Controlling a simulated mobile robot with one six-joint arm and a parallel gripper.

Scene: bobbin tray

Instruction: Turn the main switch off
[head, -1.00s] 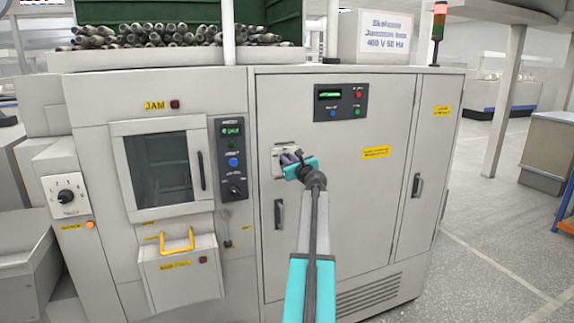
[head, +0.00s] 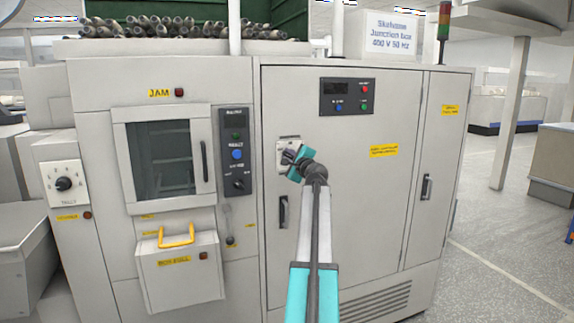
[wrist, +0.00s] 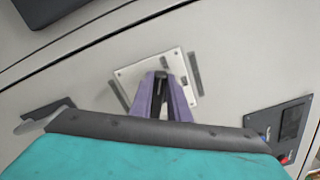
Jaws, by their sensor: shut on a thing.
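The main switch's pale plate (head: 288,141) is on the grey cabinet door, left of its middle. In the wrist view the plate (wrist: 129,75) appears tilted, with my gripper's purple fingers (wrist: 160,88) over its middle. My gripper (head: 288,155) is shut on the switch's dark knob (wrist: 160,78), which shows only in part between the fingers. The fingers hide the rest of the knob, so its exact position is hard to read.
A display panel (head: 347,97) with coloured buttons is above right of the switch, its screen dark. A door handle (head: 283,212) is just below the switch. A control strip (head: 236,150) and windowed door stand left. A stack light (head: 444,20) stands on top.

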